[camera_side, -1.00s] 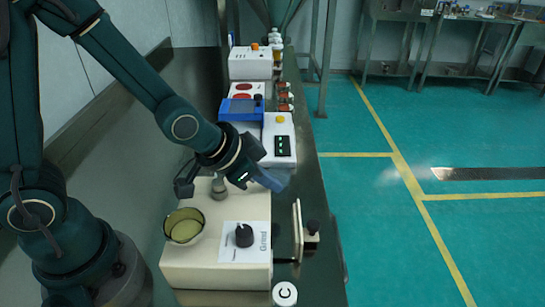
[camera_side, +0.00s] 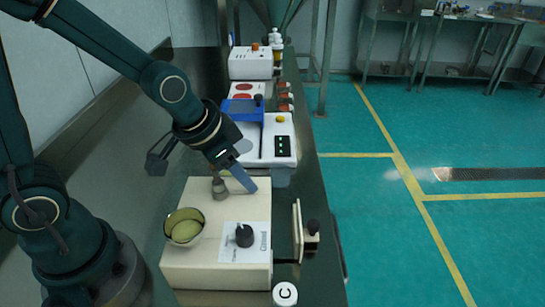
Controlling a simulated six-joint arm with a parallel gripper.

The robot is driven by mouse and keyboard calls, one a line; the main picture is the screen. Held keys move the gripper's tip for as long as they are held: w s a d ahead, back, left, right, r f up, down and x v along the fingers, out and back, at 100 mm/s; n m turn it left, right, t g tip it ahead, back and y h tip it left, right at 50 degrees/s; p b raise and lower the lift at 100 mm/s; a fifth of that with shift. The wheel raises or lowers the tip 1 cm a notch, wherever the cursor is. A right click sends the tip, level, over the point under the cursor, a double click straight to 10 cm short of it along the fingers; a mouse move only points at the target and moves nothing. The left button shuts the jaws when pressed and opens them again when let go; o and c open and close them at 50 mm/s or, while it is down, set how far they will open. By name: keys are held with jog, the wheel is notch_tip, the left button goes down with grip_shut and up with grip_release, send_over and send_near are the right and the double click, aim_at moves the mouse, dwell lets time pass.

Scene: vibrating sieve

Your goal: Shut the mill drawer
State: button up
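The mill (camera_side: 190,262) is a cream box with a black dial on its front label. A gap lies between the panel and the mill body. My gripper (camera_side: 245,182) is above the back part of the mill, behind and left of the drawer and apart from it. Its blue-grey fingers are seen nearly edge-on, so I cannot tell whether they are open or shut. I see nothing held.
A bowl with yellowish contents (camera_side: 184,227) and a small grey fitting (camera_side: 219,188) are on top of the mill. Behind are a blue and white device (camera_side: 280,140) and other boxes. The bench edge is right of the drawer.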

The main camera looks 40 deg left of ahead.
jog(key=s+g, duration=0.1)
jog(key=s, duration=0.2)
jog(key=s+r+g, duration=0.1)
jog(key=s+g, duration=0.1)
jog(key=s, duration=0.1)
jog(key=s+g, duration=0.2)
jog(key=s, duration=0.2)
jog(key=shift+a+r, duration=0.1)
jog(key=shift+r, duration=0.3)
jog(key=c, duration=0.8)
jog(key=shift+r, duration=0.25)
grip_shut()
notch_tip(320, 180, up, 10)
jog(key=w+d+m+t+h, duration=0.2)
jog(key=w+d+m+t, duration=0.15)
jog(key=w+d, duration=1.2)
jog(key=shift+m+g, duration=0.25)
jog(key=shift+m, duration=0.2)
jog(key=shift+w+a+f, duration=0.1)
jog(key=shift+a+f, duration=0.1)
jog(key=shift+f, duration=3.65)
jog(key=shift+a+f, duration=0.15)
jog(key=shift+f, duration=3.65)
